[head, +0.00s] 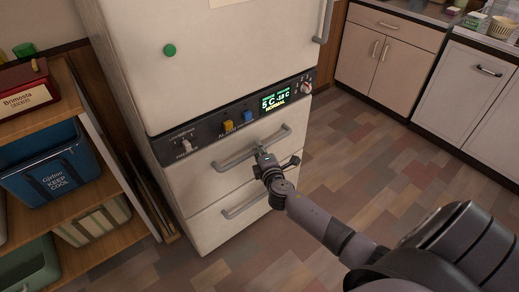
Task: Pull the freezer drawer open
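The white freezer has two lower drawers below a dark control panel (235,115) with a green lit display. The upper freezer drawer (213,188) has a grey bar handle (234,160) and looks flush with the front. The lower drawer (215,228) has a similar handle (243,207) and also looks closed. My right gripper (263,152) is at the upper drawer's handle, near its middle. It covers part of the bar, and I cannot tell whether its fingers are closed around it. My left gripper is not in view.
A wooden shelf (88,107) with a blue bin (48,180) and a red box (22,92) stands at the left. Counter cabinets (385,55) stand at the back right. The tiled floor (345,140) in front of the freezer is clear.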

